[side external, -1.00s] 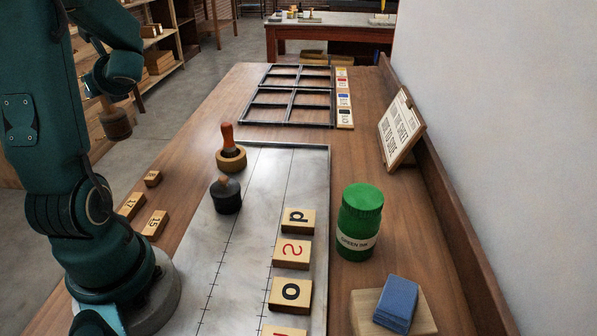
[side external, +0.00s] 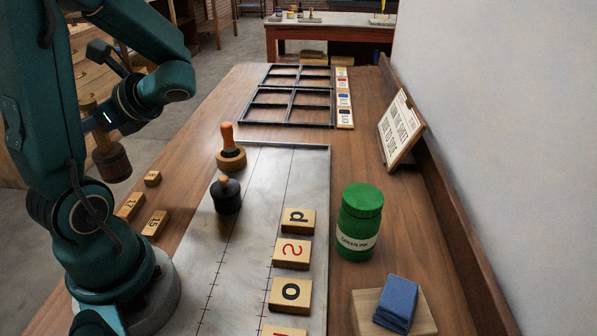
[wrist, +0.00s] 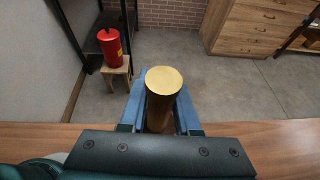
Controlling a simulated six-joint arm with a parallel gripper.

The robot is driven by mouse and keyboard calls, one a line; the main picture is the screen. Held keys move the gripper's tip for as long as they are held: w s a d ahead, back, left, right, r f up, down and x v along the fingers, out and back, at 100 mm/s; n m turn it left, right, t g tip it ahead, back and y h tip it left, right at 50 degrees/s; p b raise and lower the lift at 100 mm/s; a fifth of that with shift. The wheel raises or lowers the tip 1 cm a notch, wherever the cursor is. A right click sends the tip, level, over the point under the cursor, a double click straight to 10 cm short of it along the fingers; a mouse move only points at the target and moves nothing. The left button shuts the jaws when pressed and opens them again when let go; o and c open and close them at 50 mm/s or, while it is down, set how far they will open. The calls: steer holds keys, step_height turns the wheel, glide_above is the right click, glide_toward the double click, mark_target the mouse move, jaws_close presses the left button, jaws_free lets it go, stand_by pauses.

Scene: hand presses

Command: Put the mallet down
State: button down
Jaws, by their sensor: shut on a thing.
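The wooden mallet (side external: 112,163) hangs head down on the left in the side external view, past the table's left edge in the picture. Its round brown head is lowest and its handle points up. My gripper (side external: 101,122) is shut on the handle. In the wrist view the handle's pale round end (wrist: 163,80) stands between the two blue fingers of my gripper (wrist: 160,112). The mallet's head is hidden there. In the side view the mallet appears clear of any surface.
The metal plate (side external: 270,185) carries two stamps and several letter blocks. Numbered wooden blocks (side external: 155,223) lie left of it. A green ink jar (side external: 360,222) stands to the right. An empty-looking divided frame (side external: 290,105) lies behind. A sign (side external: 402,128) leans near the wall.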

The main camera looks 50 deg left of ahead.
steer(key=w+f, duration=0.9)
steer(key=f, duration=0.1)
steer(key=shift+w+d, duration=0.25)
steer(key=shift+w, duration=0.15)
steer(key=c, duration=0.6)
jaws_free()
steer(key=shift+f, duration=0.1)
steer(key=shift+c, duration=0.2)
